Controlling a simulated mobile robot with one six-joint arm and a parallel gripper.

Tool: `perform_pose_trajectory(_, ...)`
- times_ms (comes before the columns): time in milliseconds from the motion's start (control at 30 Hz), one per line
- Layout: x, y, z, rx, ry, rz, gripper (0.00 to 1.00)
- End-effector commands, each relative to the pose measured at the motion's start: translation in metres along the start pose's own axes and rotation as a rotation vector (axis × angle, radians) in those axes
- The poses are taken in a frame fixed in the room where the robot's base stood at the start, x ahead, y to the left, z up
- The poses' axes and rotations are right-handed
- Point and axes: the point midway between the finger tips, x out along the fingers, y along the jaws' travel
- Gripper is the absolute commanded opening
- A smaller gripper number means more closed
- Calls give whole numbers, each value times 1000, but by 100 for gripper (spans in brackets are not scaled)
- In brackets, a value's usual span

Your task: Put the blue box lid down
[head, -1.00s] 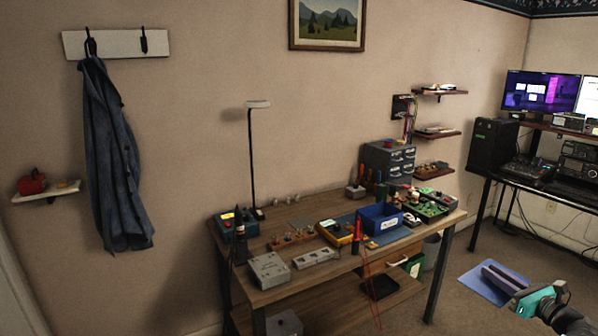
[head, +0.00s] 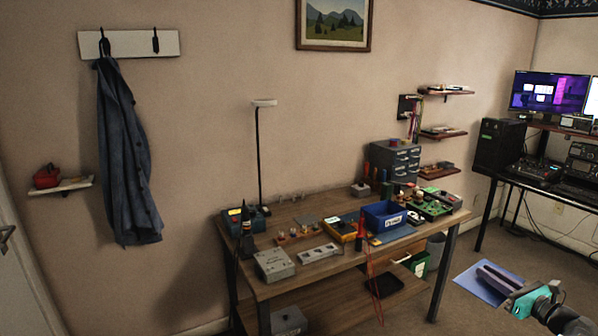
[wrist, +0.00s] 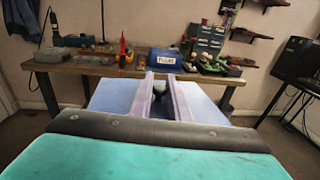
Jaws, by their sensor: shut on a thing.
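The blue box lid (head: 474,286) is a flat, pale blue panel held in the air at the lower right of the head view, in front of the workbench. My gripper (head: 497,277) is shut on it. In the wrist view, the two long fingers (wrist: 161,92) close on a small dark knob at the lid's middle, and the lid (wrist: 205,104) spreads out on both sides. The blue box (head: 377,222) stands on the bench's right part with a white label on its front. It also shows beyond the fingertips in the wrist view (wrist: 153,62), apart from the lid.
The wooden workbench (head: 325,263) carries a grey box (head: 273,264), a yellow meter (head: 339,231), a red-tipped tool (head: 361,229), green circuit boards (head: 435,206) and a drawer cabinet (head: 393,163). Its left and front top has some bare wood. A computer desk stands at the far right.

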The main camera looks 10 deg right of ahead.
Motion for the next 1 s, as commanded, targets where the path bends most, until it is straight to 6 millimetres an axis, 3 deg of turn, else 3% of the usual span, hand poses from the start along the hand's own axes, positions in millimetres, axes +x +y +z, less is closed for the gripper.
perform_pose_trajectory(367, 64, 56, -6, -4, 0, 117, 0)
perform_pose_trajectory(700, 129, 138, -15, -12, 0, 258, 0)
perform_pose_trajectory(1000, 173, 218, -23, -18, 0, 385, 0)
